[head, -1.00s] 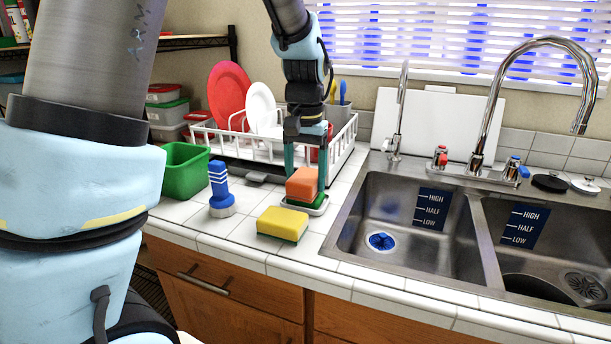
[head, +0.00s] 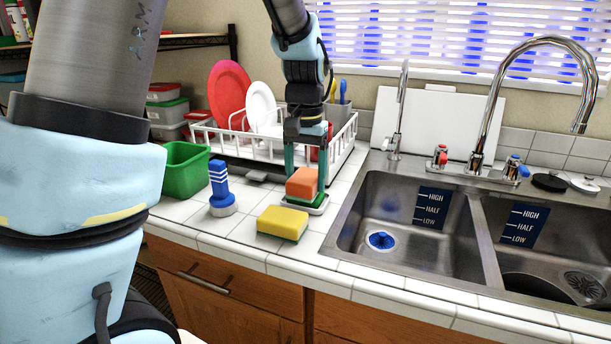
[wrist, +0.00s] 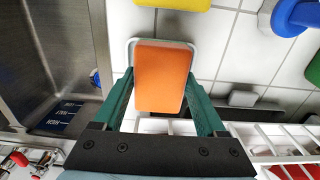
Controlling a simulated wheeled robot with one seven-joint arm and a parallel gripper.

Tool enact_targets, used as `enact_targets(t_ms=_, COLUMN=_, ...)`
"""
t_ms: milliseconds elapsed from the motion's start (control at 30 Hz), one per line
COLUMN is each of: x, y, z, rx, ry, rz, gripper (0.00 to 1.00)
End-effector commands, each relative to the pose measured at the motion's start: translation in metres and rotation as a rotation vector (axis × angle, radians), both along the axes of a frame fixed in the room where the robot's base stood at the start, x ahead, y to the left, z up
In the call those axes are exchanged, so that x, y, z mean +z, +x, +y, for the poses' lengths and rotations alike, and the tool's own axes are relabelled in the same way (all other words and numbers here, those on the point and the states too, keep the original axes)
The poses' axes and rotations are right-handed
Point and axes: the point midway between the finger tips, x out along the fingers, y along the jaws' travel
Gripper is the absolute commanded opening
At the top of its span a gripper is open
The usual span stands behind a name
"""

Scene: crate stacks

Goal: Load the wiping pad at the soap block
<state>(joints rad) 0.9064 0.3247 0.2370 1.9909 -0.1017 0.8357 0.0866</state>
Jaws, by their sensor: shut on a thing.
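An orange block-shaped pad (head: 301,184) is between the teal fingers of my gripper (head: 305,178), which is shut on it. In the wrist view the orange pad (wrist: 164,75) fills the space between the fingertips of my gripper (wrist: 160,80). The pad is over a small white dish (head: 318,209), and a green layer (head: 312,201) shows low at the pad's edge, in the dish. I cannot tell whether this green is a soap block or the pad's underside. The dish's rim (wrist: 131,44) also shows around the pad in the wrist view.
A yellow and green sponge (head: 282,221) lies in front of the dish. A blue-handled brush (head: 220,190) and a green bin (head: 185,171) stand to the left. A white dish rack (head: 335,148) with plates is close behind. The sink (head: 345,233) is to the right.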

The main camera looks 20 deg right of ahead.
Motion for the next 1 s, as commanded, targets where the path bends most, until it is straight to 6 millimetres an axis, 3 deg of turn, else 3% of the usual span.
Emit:
enact_targets(t_ms=567, x=-0.002, y=-0.001, z=0.001, rx=0.0, ry=0.003, rz=0.004, gripper=0.21)
enact_targets(t_ms=1000, x=0.03, y=0.0, z=0.0, rx=0.0, ry=0.001, rz=0.002, gripper=0.21)
